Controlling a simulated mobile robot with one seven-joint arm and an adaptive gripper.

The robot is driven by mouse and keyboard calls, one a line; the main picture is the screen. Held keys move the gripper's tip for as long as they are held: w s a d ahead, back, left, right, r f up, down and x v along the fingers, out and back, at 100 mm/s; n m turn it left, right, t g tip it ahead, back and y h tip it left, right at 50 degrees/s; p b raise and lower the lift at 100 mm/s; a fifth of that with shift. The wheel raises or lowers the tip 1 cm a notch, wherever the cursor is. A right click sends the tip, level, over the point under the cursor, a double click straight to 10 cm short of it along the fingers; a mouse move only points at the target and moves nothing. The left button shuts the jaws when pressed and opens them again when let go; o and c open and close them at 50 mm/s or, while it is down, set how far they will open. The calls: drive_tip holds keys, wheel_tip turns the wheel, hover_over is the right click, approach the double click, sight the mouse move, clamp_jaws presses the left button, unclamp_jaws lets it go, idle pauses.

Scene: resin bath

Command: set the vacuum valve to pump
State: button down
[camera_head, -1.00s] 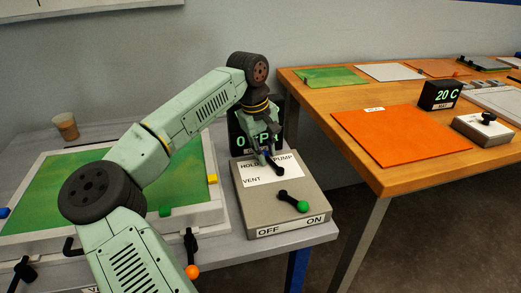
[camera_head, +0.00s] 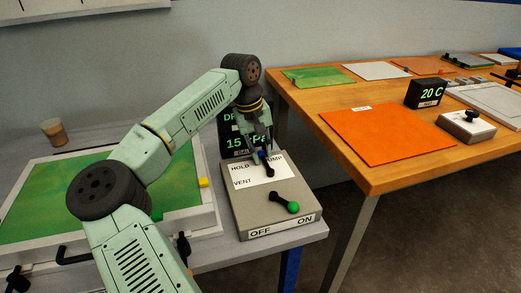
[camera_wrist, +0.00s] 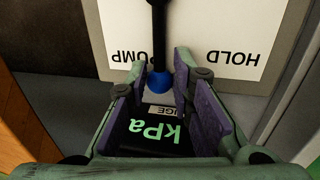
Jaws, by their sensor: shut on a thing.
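The valve panel is a grey box (camera_head: 283,219) with a white plate marked HOLD, PUMP and VENT. Its black lever (camera_head: 269,168) has a blue knob (camera_head: 262,154) and points to the far side, between HOLD and PUMP, nearer PUMP. My gripper (camera_head: 259,147) is above the far edge of the box, shut on the blue knob. The display (camera_head: 234,142) behind reads about 15 kPa, partly hidden by my gripper.
A second black lever with a green knob (camera_head: 292,207) is on the box's near part, over OFF and ON labels, its knob toward ON. A framed green tray (camera_head: 60,205) is at left. A wooden table (camera_head: 345,181) with an orange sheet (camera_head: 374,136) stands at right.

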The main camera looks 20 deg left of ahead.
drive_tip(key=c, duration=1.7)
unclamp_jaws()
drive_tip(key=shift+w, duration=0.15)
drive_tip(key=shift+r, duration=0.1)
drive_tip(key=r, duration=0.4)
drive_tip(key=s+a+r, duration=0.1)
drive_tip(key=r, duration=0.2)
drive_tip(key=a+r, duration=0.1)
drive_tip(key=r, duration=0.3)
drive_tip(key=shift+s+r, duration=0.2)
drive_tip(key=shift+r, duration=0.15)
